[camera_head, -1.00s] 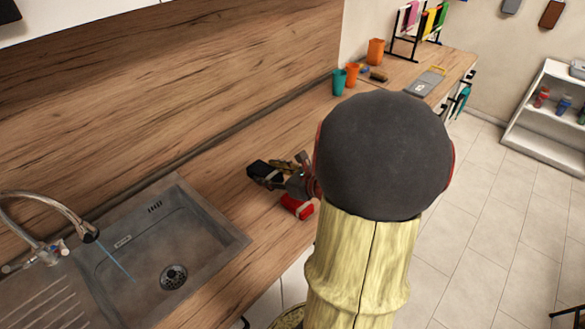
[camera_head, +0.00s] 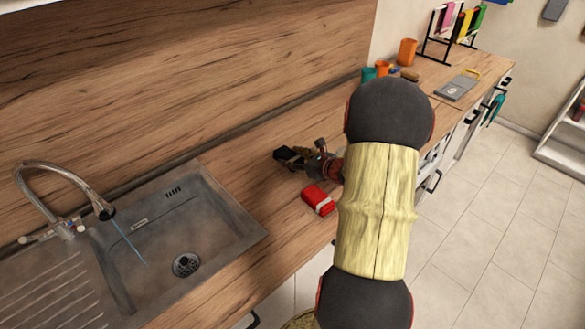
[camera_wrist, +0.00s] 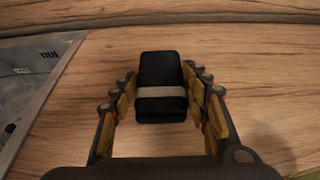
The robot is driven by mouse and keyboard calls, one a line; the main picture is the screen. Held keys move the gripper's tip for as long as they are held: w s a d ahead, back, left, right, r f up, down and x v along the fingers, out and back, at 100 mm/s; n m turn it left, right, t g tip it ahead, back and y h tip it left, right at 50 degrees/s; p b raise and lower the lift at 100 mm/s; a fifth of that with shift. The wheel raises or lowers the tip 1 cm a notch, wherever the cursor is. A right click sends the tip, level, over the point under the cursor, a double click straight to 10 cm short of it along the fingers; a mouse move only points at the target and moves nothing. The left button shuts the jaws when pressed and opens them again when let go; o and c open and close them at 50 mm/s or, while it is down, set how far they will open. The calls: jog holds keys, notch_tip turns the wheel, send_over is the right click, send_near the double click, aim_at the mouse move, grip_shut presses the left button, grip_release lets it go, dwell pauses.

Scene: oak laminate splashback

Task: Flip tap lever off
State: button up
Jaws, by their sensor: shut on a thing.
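The chrome tap (camera_head: 45,168) stands behind the sink at the left of the head view. A thin blue stream of water falls from its spout into the basin. Its lever (camera_head: 38,237) seems to be the small handle at the left of its base; its exact position is too small to tell. My gripper (camera_head: 296,157) is over the counter right of the sink, well away from the tap. It is shut on a black block with a pale band (camera_wrist: 161,85), held between the fingertips in the wrist view. The block (camera_head: 287,155) also shows in the head view.
The grey sink (camera_head: 225,225) has an empty basin and a ribbed drainer. A red item with a white stripe (camera_head: 319,199) lies on the counter just in front of my gripper. Cups, including an orange one (camera_head: 407,51), stand farther back. My arm hides part of the counter.

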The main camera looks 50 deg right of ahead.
jog(key=shift+w+d+f, duration=0.25)
jog(key=shift+f, duration=0.15)
jog(key=shift+f+b, duration=0.85)
jog(key=shift+f, duration=0.65)
jog(key=shift+f, duration=0.15)
jog(key=o, duration=1.1)
